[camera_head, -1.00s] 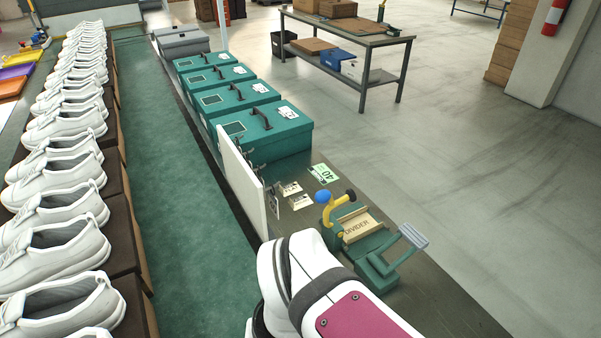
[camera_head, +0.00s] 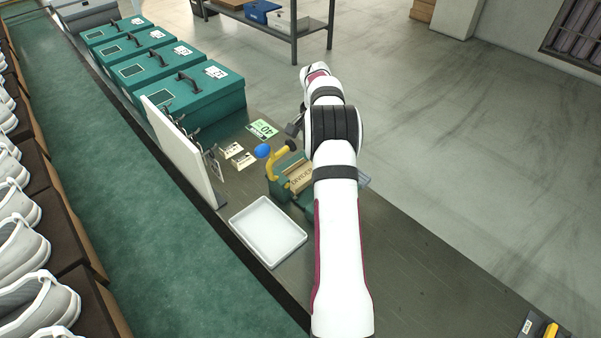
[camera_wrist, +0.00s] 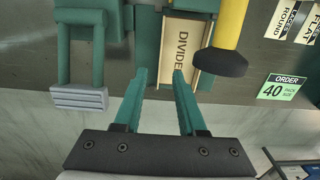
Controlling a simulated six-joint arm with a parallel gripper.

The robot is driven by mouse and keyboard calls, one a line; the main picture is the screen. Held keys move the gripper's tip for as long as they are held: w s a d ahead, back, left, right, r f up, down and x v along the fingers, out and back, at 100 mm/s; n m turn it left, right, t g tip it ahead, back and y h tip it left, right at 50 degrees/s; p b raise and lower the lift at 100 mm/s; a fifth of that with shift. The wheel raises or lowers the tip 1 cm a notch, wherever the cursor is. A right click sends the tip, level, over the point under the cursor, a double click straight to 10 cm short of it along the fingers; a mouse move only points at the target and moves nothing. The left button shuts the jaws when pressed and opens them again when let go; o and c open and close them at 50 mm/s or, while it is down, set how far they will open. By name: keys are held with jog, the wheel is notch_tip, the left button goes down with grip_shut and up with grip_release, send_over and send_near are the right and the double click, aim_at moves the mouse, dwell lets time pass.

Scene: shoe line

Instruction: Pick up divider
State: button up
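The divider (camera_head: 299,175) is a tan wooden block lettered "DIVIDER". It sits in a green fixture (camera_head: 283,188) with a yellow arm and a blue knob, partly hidden by my arm in the head view. In the wrist view the divider (camera_wrist: 187,48) lies beyond the fingertips, its lettering facing the camera. My gripper (camera_wrist: 159,72) has two green fingers, spread apart with nothing held between them. The right finger overlaps the divider's lower left part in the picture; the left finger is left of it. I cannot tell the remaining distance.
A yellow post with a black end (camera_wrist: 220,62) stands close right of the divider. A grey-padded lever (camera_wrist: 79,98) is at left. A white tray (camera_head: 268,232), an upright white panel (camera_head: 178,145) and teal boxes (camera_head: 205,88) share the bench. Open floor lies right.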

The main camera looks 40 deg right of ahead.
aim_at(303, 174)
notch_tip(303, 174, down, 7)
jog(key=shift+a+f, duration=0.1)
jog(key=shift+f, duration=0.1)
grip_shut()
dwell(0.3)
